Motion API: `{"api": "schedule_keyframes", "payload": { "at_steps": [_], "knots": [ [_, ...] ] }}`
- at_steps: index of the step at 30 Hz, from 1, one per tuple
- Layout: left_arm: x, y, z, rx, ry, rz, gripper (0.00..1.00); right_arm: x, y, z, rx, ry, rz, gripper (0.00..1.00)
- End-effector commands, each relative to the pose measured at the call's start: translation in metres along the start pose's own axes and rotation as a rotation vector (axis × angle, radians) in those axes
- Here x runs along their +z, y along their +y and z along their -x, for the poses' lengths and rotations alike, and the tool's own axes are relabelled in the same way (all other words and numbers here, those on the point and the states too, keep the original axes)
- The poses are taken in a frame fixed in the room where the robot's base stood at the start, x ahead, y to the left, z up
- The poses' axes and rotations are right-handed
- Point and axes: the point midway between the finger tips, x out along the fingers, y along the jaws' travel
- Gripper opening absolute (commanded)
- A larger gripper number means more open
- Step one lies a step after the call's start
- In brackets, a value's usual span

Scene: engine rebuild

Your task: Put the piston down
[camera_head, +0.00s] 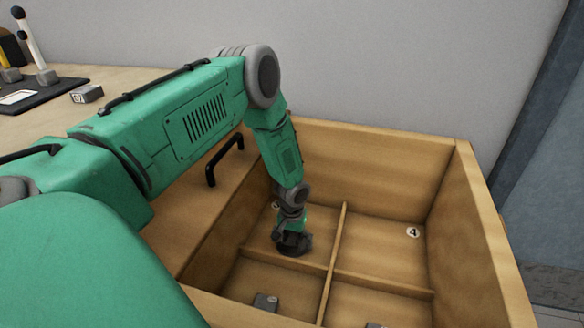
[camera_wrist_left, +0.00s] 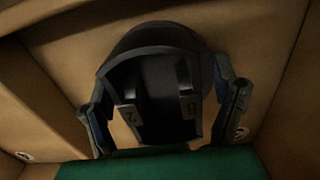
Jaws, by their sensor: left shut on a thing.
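The piston (camera_wrist_left: 152,85) is a dark, hollow cup with small number marks, seen large in the left wrist view. My left gripper (camera_wrist_left: 163,98) is shut on it, with one finger on each side. In the head view the left gripper (camera_head: 292,232) points down into the far-left compartment of a wooden box (camera_head: 458,165), with the dark piston (camera_head: 292,246) at its tips. The piston is low in the compartment, but I cannot tell whether it touches the floor. My right gripper is not in view.
Wooden dividers (camera_head: 334,250) split the box into compartments. The far-right one is empty and marked 4 (camera_head: 413,232). Small grey parts (camera_head: 265,302) lie in the near compartments. A black handle (camera_head: 225,160) stands left of the box. A black mat (camera_head: 40,95) with tools lies far left.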

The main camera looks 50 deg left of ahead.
Motion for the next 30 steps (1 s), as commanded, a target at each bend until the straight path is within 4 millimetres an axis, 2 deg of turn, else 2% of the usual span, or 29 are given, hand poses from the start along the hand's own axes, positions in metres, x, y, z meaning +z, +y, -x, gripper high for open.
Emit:
{"api": "schedule_keyframes", "payload": {
  "at_steps": [2, 3, 4, 12, 16, 30],
  "knots": [
    [-0.001, -0.002, -0.004, 0.001, -0.001, 0.002, 0.32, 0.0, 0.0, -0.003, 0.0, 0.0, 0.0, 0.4],
    [0.0, -0.002, -0.004, 0.001, -0.001, 0.003, 0.92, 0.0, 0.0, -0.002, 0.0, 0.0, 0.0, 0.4],
    [0.0, -0.002, -0.004, 0.001, -0.002, 0.003, 1.0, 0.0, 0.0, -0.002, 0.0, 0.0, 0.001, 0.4],
    [0.0, -0.002, -0.002, 0.001, -0.001, 0.002, 1.0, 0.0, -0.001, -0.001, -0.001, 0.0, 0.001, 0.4],
    [0.0, 0.0, 0.009, -0.001, 0.001, 0.002, 1.0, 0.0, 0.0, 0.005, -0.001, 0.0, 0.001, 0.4],
    [-0.001, -0.001, 0.101, 0.002, -0.001, 0.002, 1.0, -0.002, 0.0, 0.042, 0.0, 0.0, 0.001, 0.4]
  ]
}}
